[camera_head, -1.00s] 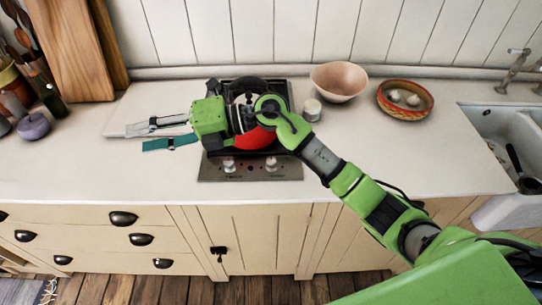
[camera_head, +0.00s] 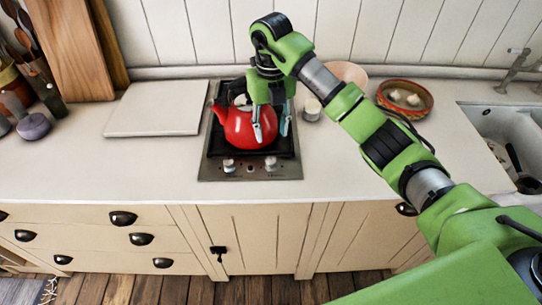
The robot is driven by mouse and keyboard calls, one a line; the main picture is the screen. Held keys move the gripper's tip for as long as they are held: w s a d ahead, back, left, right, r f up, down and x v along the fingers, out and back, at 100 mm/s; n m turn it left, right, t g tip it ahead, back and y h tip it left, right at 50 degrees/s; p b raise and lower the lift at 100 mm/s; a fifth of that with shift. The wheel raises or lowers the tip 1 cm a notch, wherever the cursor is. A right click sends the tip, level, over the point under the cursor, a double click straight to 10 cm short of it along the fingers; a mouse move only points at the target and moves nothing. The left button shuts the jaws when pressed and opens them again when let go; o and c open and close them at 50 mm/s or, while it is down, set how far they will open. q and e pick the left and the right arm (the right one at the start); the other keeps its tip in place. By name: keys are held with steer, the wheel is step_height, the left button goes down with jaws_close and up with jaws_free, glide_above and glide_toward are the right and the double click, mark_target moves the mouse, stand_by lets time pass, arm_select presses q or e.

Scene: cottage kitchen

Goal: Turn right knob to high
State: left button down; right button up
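The right knob (camera_head: 270,163) is a small pale knob on the front panel of the black and steel hob (camera_head: 207,172). The left knob (camera_head: 229,165) sits beside it on the same panel. Their settings are too small to read. A red kettle (camera_head: 236,128) stands on the hob behind the knobs. My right gripper (camera_head: 272,132) points down at the kettle's right side, behind and above the right knob and apart from it. Its two fingers are spread, with nothing seen between them, and they hide part of the kettle. My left gripper is not in view.
A pale board (camera_head: 155,108) lies left of the hob. A small white jar (camera_head: 311,109), a pink bowl (camera_head: 347,73) partly behind my arm, and a patterned red bowl (camera_head: 405,96) stand to the right. The counter in front of the hob is clear.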

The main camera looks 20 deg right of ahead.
mark_target(271, 159)
step_height(271, 159, down, 10)
steer(key=p, duration=0.3)
steer(key=shift+r, duration=0.1)
steer(key=shift+f, duration=0.65)
jaws_close()
